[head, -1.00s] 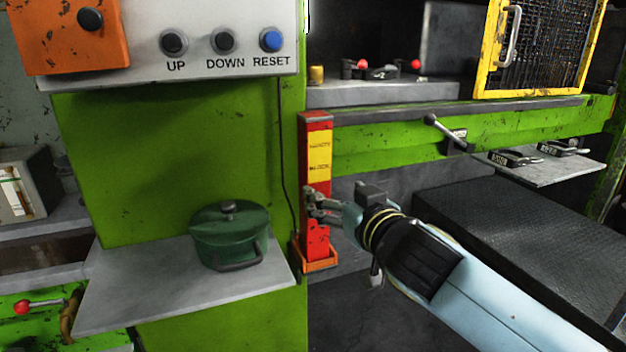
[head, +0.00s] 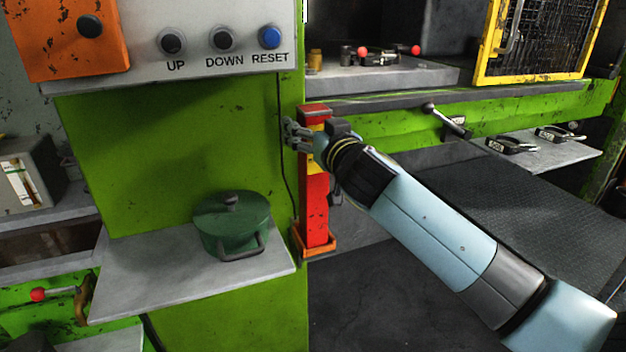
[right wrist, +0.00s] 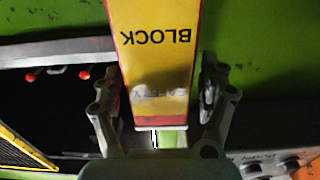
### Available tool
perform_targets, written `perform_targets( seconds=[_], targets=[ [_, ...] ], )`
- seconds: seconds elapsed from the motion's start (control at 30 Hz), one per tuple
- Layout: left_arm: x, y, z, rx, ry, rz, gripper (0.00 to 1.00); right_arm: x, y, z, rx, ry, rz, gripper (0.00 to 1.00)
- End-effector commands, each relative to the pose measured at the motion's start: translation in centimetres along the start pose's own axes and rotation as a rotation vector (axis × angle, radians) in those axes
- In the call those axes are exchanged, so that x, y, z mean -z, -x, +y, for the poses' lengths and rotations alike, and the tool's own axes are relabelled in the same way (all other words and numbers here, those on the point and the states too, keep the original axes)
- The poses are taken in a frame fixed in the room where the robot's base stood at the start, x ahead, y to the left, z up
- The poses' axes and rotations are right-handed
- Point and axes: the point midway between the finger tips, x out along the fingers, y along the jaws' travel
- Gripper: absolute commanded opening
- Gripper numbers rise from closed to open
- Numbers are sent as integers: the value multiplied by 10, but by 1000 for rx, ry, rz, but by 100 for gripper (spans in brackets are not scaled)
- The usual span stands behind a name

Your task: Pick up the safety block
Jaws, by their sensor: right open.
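The safety block (head: 314,207) is a tall red post with a yellow label. It stands upright in an orange holder (head: 316,244) on the green press frame. My right gripper (head: 291,134) is at its upper part and hides most of the label in the head view. In the right wrist view, the block (right wrist: 155,60) with the word BLOCK on it lies between the two spread fingers of the right gripper (right wrist: 157,92). Gaps show on both sides, so the fingers are open around it. My left gripper is not in view.
A green lidded pot (head: 232,225) stands on a grey shelf (head: 140,275) left of the block. A control panel (head: 200,62) with buttons is above it. A lever (head: 445,120) and a yellow mesh guard (head: 535,40) are to the right.

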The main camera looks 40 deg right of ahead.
Motion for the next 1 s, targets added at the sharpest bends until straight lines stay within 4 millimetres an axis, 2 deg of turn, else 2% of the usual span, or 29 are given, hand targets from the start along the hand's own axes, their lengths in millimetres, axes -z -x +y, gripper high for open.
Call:
perform_targets(
  seconds=[0.2,0.27,0.8,1.0],
  targets=[
    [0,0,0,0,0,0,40,0,-2,0,1,0,0,77],
    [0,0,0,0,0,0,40,0,-2,0,1,0,0,70],
    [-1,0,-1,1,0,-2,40,0,-1,0,0,0,0,0],
    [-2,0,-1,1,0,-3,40,3,-2,-1,2,1,7,0]
  ],
)
